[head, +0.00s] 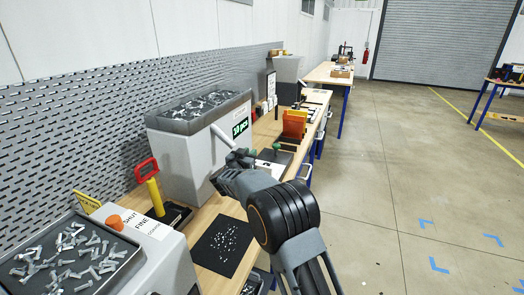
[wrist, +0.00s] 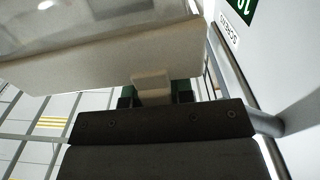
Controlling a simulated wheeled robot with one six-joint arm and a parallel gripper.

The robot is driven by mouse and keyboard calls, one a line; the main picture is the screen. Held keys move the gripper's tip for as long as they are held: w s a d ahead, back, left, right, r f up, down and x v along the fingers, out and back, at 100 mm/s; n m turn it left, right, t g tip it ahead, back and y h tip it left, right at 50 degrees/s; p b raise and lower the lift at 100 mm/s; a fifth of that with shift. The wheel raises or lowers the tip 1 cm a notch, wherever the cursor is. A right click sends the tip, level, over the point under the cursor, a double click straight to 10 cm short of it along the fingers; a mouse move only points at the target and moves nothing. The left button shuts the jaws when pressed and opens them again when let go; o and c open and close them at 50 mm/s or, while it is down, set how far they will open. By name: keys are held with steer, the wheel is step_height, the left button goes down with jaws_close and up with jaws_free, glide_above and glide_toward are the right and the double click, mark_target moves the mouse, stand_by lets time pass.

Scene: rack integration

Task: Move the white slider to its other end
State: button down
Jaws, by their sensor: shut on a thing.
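The white slider (wrist: 151,83) shows in the wrist view as a small pale block under the edge of a large pale housing (wrist: 100,62). My gripper (wrist: 154,97) is shut on it, with dark fingertips and green parts on either side. The dark gripper body hides the lower part of that view. In the head view my gripper (head: 240,157) is at the right front of the grey dispenser (head: 180,160) with the green "10 pcs" display (head: 240,126). The slider cannot be made out there, and its track is hidden.
A pale rod (head: 223,136) slants beside my gripper; a grey bar (wrist: 240,85) runs close by in the wrist view. A dark mat with small parts (head: 223,246), a red-and-yellow tool (head: 152,185) and an orange bin (head: 294,125) are on the bench.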

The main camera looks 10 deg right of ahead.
steer(key=shift+w+a, duration=0.25)
steer(key=shift+a, duration=0.35)
steer(key=c, duration=1)
jaws_free()
steer(key=shift+o, duration=0.2)
